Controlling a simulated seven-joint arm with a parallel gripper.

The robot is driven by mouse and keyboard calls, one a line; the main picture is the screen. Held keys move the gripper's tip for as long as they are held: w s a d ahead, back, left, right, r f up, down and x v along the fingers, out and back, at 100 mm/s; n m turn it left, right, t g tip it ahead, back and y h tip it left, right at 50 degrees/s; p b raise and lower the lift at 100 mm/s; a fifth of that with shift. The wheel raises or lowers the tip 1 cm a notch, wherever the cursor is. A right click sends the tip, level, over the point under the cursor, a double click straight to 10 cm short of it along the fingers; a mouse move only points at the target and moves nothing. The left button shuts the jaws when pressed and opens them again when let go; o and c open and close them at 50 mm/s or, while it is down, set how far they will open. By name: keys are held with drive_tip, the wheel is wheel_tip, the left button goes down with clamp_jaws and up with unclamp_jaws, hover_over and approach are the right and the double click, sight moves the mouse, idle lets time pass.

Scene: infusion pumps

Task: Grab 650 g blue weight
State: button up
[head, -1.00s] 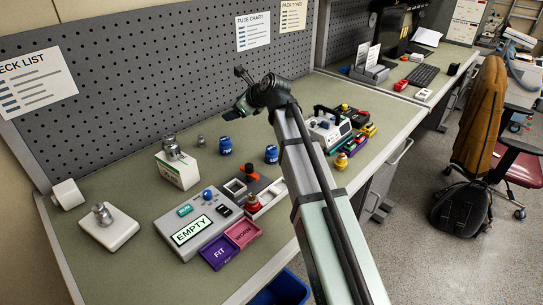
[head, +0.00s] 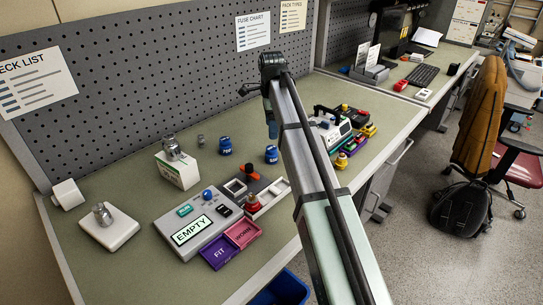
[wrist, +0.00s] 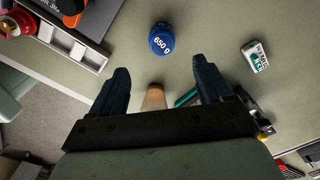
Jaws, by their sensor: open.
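A blue weight marked 650 g (wrist: 162,40) stands on the green bench top in the wrist view, beyond my fingertips and roughly centred between them. My gripper (wrist: 162,88) is open and empty, with its two dark fingers spread and apart from the weight. In the head view two blue weights stand on the bench, one at left (head: 225,145) and one nearer my arm (head: 271,154); their labels are too small to read for sure. In the head view my gripper is largely hidden by my arm.
A small tin (wrist: 255,56) lies right of the weight in the wrist view. In the head view, a control box reading EMPTY (head: 192,230) stands in front, and a pegboard (head: 180,70) rises behind.

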sight(271, 148)
wheel_tip(271, 148, down, 12)
drive_tip(key=shift+w+a+f, duration=0.1)
drive_tip(key=shift+w, duration=0.05)
idle(0.7)
drive_tip(key=shift+c, duration=0.4)
clamp_jaws()
